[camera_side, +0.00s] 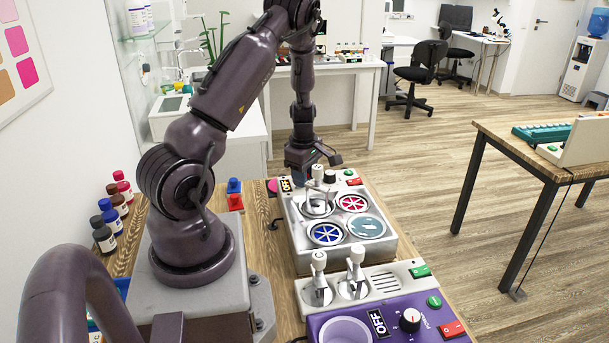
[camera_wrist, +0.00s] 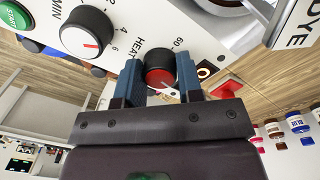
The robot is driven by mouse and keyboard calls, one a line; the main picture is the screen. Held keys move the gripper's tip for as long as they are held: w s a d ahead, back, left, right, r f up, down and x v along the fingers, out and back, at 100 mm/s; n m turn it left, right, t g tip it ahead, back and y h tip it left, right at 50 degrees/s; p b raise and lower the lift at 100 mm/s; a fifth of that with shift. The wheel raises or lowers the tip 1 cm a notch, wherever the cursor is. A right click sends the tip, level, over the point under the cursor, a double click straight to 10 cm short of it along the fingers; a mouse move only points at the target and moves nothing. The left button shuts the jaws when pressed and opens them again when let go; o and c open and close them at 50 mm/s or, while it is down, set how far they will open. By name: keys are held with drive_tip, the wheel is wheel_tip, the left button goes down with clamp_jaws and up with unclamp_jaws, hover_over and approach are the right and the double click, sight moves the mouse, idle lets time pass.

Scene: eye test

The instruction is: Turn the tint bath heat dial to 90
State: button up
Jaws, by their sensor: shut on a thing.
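The tint bath heat dial (camera_wrist: 159,74) is a black round knob with a red part showing, on a white panel marked HEAT and 60. My gripper (camera_wrist: 163,82) is shut on it in the wrist view, with a blue finger on each side. The fingers and the knob's own body cover part of its scale, so I cannot tell its setting. In the side view my gripper (camera_side: 303,172) is low at the far left edge of the white tint bath unit (camera_side: 300,241). The heat dial is not clearly seen there.
A white MIN dial (camera_wrist: 87,34) and a green START button (camera_wrist: 15,17) are close by on the panel. Several bottles (camera_side: 112,212) line the left side.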

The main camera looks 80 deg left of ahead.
drive_tip(key=shift+m, duration=0.6)
drive_tip(key=o, duration=0.9)
drive_tip(key=shift+o, duration=0.2)
wheel_tip(320, 180, up, 13)
drive_tip(key=shift+s, duration=0.25)
drive_tip(key=shift+d, duration=0.1)
